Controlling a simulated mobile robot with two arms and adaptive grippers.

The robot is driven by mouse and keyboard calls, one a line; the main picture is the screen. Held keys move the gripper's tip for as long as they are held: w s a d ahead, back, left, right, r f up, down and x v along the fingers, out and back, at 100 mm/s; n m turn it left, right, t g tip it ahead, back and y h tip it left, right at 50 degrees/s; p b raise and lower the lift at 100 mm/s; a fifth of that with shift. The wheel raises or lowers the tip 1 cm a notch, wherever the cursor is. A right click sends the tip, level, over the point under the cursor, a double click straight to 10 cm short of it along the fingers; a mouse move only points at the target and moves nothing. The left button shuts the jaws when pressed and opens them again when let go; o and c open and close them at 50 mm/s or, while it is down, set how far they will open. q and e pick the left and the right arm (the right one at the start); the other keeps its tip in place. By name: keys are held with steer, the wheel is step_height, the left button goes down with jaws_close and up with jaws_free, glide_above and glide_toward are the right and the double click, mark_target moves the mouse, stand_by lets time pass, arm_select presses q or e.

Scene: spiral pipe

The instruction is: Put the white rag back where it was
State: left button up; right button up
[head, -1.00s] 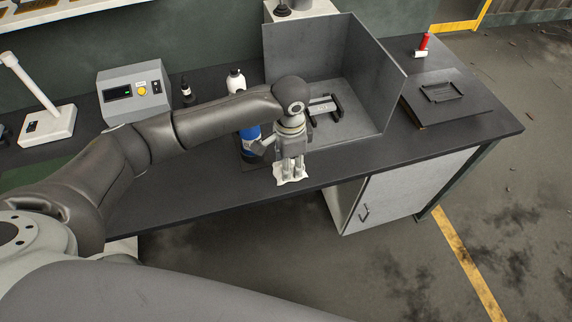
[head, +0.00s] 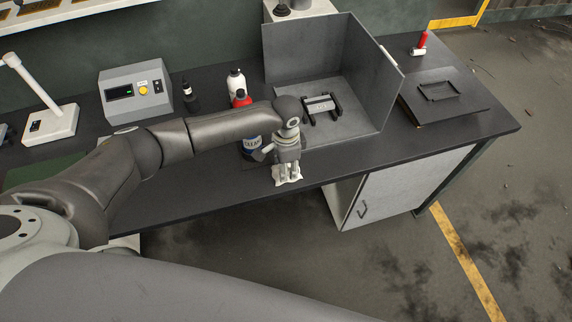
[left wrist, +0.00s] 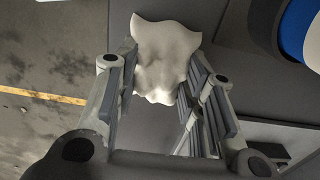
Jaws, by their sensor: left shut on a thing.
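The white rag (head: 287,178) is at the front edge of the dark workbench (head: 215,187) in the head view. My left gripper (head: 287,172) points down at it, with its fingers on the rag. In the left wrist view the crumpled rag (left wrist: 165,52) lies between the two fingers of my left gripper (left wrist: 160,85), which is shut on it. Whether the rag touches the bench top is hard to tell. My right gripper is not in view.
A control box (head: 136,93) and small bottles stand at the back. The front bench top is clear.

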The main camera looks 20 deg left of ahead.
arm_select(q)
steer(key=o, duration=0.9)
step_height(320, 180, up, 12)
steer(key=b, duration=0.2)
steer(key=shift+b, duration=0.35)
steer(key=shift+r, duration=0.1)
